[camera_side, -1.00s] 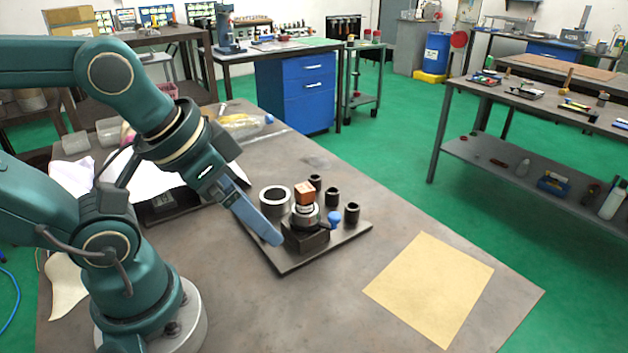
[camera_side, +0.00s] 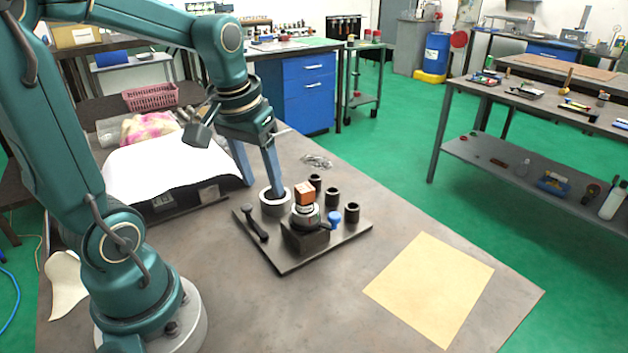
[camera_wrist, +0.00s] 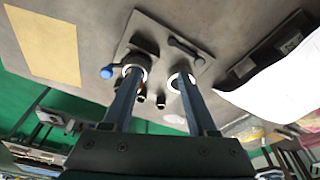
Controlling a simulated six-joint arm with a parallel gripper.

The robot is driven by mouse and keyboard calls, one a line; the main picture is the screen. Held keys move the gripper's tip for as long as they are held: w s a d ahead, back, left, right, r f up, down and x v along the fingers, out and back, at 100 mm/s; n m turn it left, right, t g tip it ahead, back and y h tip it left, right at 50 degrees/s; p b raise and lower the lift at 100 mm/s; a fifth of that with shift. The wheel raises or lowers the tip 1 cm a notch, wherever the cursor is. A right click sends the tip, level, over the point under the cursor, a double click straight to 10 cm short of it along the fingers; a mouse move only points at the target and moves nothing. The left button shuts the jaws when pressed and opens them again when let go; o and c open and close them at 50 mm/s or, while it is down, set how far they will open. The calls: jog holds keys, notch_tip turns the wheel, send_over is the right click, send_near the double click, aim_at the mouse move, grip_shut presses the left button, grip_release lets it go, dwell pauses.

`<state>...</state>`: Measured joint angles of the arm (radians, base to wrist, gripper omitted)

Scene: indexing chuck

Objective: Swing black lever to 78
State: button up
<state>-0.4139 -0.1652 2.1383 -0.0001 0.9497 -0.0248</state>
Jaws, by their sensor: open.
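The black lever (camera_side: 255,222) shows at the left side of the dark base plate (camera_side: 285,266), with a thicker end at each side. In the wrist view the lever (camera_wrist: 186,48) is near the plate's edge. The chuck (camera_side: 306,232) stands mid-plate with a copper-brown block (camera_side: 305,193) on top and a blue-knobbed handle (camera_side: 334,218) at its right. I cannot read any scale or number. My gripper (camera_side: 260,188) is open and empty, pointing down behind the lever, near the grey ring (camera_side: 267,208). In the wrist view its fingers (camera_wrist: 158,75) are apart.
Several small black cylinders (camera_side: 352,212) stand behind and right of the chuck. A yellow sheet (camera_side: 430,288) lies on the bench to the right. White paper (camera_side: 165,170) covers a dark box at the left. The bench between plate and sheet is clear.

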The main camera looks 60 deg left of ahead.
aim_at(246, 207)
jog(key=a+f+n, duration=0.1)
jog(key=a, duration=0.2)
jog(key=a+f+n+g, duration=0.1)
jog(key=a+f, duration=0.1)
jog(key=a, duration=0.1)
jog(key=a+f+n+g+h, duration=0.1)
jog(key=a+f, duration=0.1)
jog(key=a, duration=0.1)
jog(key=shift+w+a+f+n, duration=0.15)
jog(key=shift+w+n, duration=0.15)
jog(key=shift+n, duration=0.1)
jog(key=shift+a+f, duration=0.2)
jog(key=shift+f, duration=2.55)
grip_shut()
jog(key=shift+r, duration=0.1)
